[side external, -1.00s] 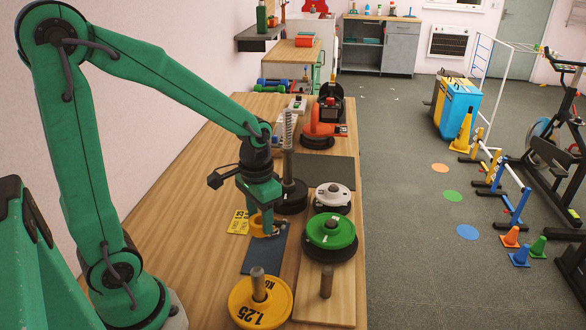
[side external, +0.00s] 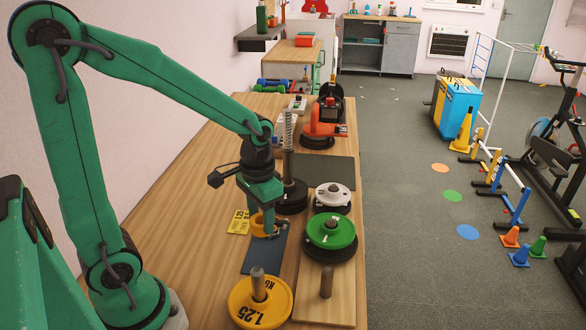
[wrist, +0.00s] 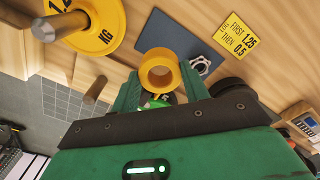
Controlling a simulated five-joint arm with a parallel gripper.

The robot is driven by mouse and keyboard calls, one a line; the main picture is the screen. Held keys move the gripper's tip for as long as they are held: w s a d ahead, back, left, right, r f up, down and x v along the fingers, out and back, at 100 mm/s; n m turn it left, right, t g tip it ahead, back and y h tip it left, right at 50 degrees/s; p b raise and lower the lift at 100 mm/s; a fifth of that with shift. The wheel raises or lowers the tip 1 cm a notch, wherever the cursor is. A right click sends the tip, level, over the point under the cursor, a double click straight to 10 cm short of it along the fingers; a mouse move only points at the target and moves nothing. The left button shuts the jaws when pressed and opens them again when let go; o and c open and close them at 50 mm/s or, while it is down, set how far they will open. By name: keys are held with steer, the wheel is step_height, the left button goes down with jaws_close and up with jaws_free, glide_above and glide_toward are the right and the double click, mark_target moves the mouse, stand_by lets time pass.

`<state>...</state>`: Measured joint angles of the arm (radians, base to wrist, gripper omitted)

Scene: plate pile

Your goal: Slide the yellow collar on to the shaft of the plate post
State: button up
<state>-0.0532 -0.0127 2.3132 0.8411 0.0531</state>
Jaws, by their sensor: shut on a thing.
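The yellow collar (side external: 259,229), a short ring, is between my gripper's (side external: 267,230) fingertips at the blue-grey mat. The wrist view shows the collar (wrist: 158,55) between both fingers of my gripper (wrist: 160,80), its hole facing the camera. My gripper is shut on it. Whether the collar touches the mat or hangs just above it I cannot tell. A steel post (side external: 258,283) stands upright through a yellow 1.25 KG plate (side external: 245,305) at the front; its bare upper shaft shows. The post (wrist: 68,22) and plate (wrist: 100,35) are at upper left in the wrist view.
A short peg (side external: 326,282) stands on the board right of the yellow plate. A green plate (side external: 331,231) and white plate (side external: 333,196) lie behind it. A tall spring-topped post (side external: 288,160) stands close behind my gripper. A nut-like metal piece (wrist: 201,65) lies beside the collar.

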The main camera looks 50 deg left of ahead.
steer(key=s+d+r, duration=0.2)
steer(key=d+r, duration=0.4)
step_height(320, 180, up, 6)
glide_above(257, 269)
steer(key=shift+f, duration=0.15)
steer(key=shift+f, duration=0.2)
steer(key=shift+f, duration=3.3)
steer(key=shift+f, duration=0.65)
steer(key=shift+f, duration=0.35)
steer(key=shift+f, duration=0.35)
steer(key=shift+f, duration=0.4)
